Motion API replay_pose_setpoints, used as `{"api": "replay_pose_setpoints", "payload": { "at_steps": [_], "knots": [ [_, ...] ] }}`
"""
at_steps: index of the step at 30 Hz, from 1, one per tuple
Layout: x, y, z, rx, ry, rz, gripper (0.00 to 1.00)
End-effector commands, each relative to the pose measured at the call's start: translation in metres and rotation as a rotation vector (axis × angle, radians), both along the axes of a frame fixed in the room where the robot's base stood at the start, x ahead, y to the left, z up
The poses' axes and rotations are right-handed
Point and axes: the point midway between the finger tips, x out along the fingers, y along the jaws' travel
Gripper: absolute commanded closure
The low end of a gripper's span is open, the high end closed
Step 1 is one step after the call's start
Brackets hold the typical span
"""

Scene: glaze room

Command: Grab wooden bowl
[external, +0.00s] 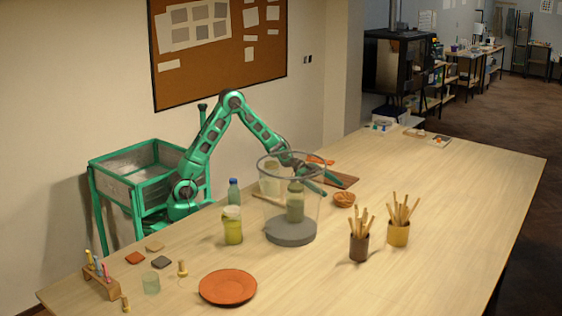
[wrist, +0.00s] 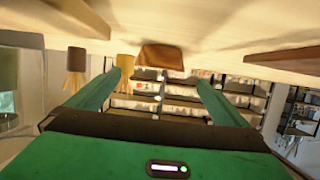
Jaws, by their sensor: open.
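The wooden bowl (external: 345,199) is a small brown bowl on the table, to the right of the large clear cylinder in the external view. My gripper (external: 332,188) is low over the table, just behind and left of the bowl, with its fingers spread and empty. In the wrist view, which looks upside down, the bowl (wrist: 160,57) shows beyond the fingertips, roughly centred between the two open fingers (wrist: 160,80). I see no contact between fingers and bowl.
A clear cylinder with a grey base (external: 291,232) stands close to my forearm, with a green bottle seen through it. A brown board (external: 343,180) lies behind the bowl. Dark (external: 359,247) and yellow (external: 398,234) tool cups stand in front. The table's right side is clear.

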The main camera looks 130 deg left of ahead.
Motion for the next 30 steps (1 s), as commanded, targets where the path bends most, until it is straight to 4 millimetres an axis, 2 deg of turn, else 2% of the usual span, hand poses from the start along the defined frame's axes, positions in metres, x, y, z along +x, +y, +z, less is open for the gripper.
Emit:
{"api": "replay_pose_setpoints", "payload": {
  "at_steps": [8, 16, 24, 26, 30],
  "knots": [
    [0.019, -0.001, -0.006, 0.0, 0.0, -0.001, 0.01],
    [0.054, -0.002, -0.017, 0.0, -0.001, -0.002, 0.01],
    [0.058, -0.001, -0.019, 0.0, 0.0, 0.0, 0.01],
    [0.058, -0.001, -0.019, 0.0, 0.0, 0.0, 0.13],
    [0.058, -0.001, -0.019, 0.0, 0.0, 0.0, 0.45]
  ]
}}
